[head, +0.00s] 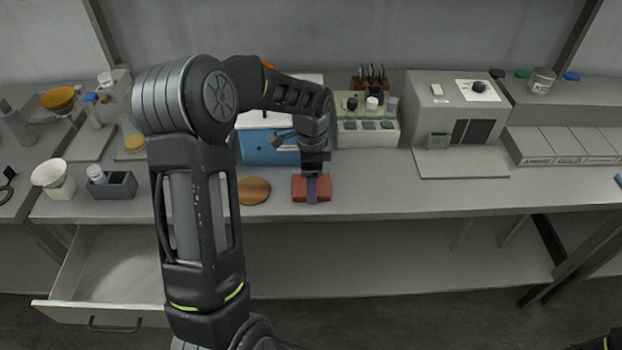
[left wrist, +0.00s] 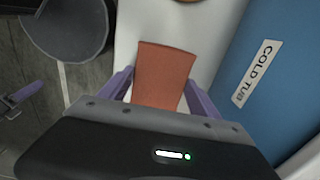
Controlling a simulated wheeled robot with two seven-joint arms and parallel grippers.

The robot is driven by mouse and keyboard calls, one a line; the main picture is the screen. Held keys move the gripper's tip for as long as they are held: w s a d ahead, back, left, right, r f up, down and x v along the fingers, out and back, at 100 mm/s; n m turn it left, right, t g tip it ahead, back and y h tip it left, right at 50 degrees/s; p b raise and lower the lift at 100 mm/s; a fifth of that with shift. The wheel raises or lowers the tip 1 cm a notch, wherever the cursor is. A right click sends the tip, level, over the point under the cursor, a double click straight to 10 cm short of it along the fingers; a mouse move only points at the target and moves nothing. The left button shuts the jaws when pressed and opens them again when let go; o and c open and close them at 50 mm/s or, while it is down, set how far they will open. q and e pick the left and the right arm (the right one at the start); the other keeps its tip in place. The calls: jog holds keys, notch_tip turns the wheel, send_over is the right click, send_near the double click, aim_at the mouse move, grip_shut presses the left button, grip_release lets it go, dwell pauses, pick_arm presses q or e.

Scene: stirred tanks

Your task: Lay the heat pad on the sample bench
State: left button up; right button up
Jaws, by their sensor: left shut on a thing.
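The heat pad, a red-brown block (head: 298,189), is at the front strip of the sample bench (head: 400,199), before the blue cold tub. My left gripper (head: 312,190) points down over it and is shut on it, with a purple finger across its near side. In the left wrist view the pad (left wrist: 163,72) sits between the two purple fingers (left wrist: 160,95), with pale bench top around its far end. I cannot tell whether its underside touches the bench.
The blue cold tub (head: 265,148) stands behind the pad; its label also shows in the left wrist view (left wrist: 258,75). A round brown disc (head: 254,190) lies just left. A vial rack (head: 366,134) and grey machine (head: 455,110) stand behind right. An open drawer (head: 105,285) is below left.

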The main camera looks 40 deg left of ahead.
pick_arm(q)
jog(key=shift+f, duration=0.1)
jog(key=shift+f, duration=0.15)
jog(key=o, duration=1.3)
jog(key=shift+o, duration=0.2)
notch_tip(320, 180, up, 13)
jog(key=b, duration=0.1)
jog(key=shift+f, duration=0.2)
jog(key=shift+f, duration=0.1)
